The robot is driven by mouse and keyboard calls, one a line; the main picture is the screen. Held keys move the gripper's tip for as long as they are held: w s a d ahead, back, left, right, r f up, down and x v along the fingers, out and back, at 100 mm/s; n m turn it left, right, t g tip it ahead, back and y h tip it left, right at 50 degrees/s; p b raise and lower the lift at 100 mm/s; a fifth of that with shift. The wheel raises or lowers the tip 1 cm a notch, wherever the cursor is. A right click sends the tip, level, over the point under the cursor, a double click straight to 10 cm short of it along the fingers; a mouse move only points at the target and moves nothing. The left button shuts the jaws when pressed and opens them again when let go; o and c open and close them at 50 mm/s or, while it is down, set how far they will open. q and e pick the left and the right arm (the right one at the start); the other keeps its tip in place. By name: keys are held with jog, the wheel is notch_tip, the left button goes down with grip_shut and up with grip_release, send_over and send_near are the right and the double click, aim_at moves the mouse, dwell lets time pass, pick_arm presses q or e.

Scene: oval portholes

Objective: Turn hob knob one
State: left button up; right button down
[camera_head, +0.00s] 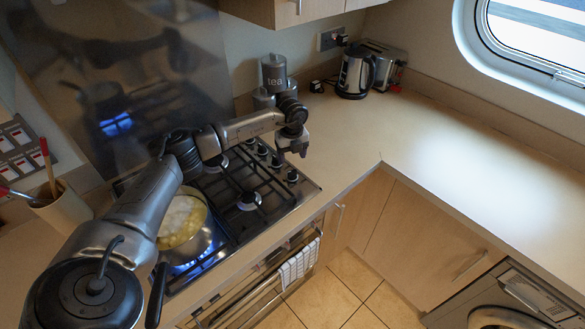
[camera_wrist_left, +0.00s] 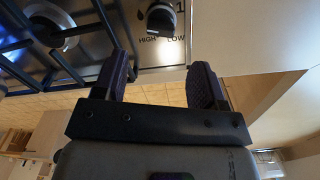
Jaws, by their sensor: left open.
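The hob knobs stand in a row along the right side of the gas hob, and the nearest one (camera_head: 292,175) is at the hob's front right corner. In the left wrist view a black knob (camera_wrist_left: 162,18) shows at the top edge, partly cut off, beside a "1" and the words HIGH and LOW. My left gripper (camera_head: 292,150) is above the right end of the hob, near the knobs. In the left wrist view its two fingers are apart with nothing between them (camera_wrist_left: 163,68), and the knob is beyond the fingertips. My right gripper is not in view.
A pan (camera_head: 187,225) with yellowish contents sits over a lit blue flame at the hob's left. A kettle (camera_head: 355,72), a toaster (camera_head: 388,65) and a tea canister (camera_head: 273,72) stand at the back. A towel (camera_head: 298,263) hangs at the oven front. The right worktop (camera_head: 480,170) is clear.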

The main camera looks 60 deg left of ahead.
aim_at(292, 171)
pick_arm(q)
notch_tip(292, 171, down, 5)
jog(key=shift+f+p, duration=0.2)
jog(key=shift+p, duration=0.15)
jog(key=shift+f, duration=0.95)
jog(key=c, duration=0.9)
jog(key=shift+c, duration=0.2)
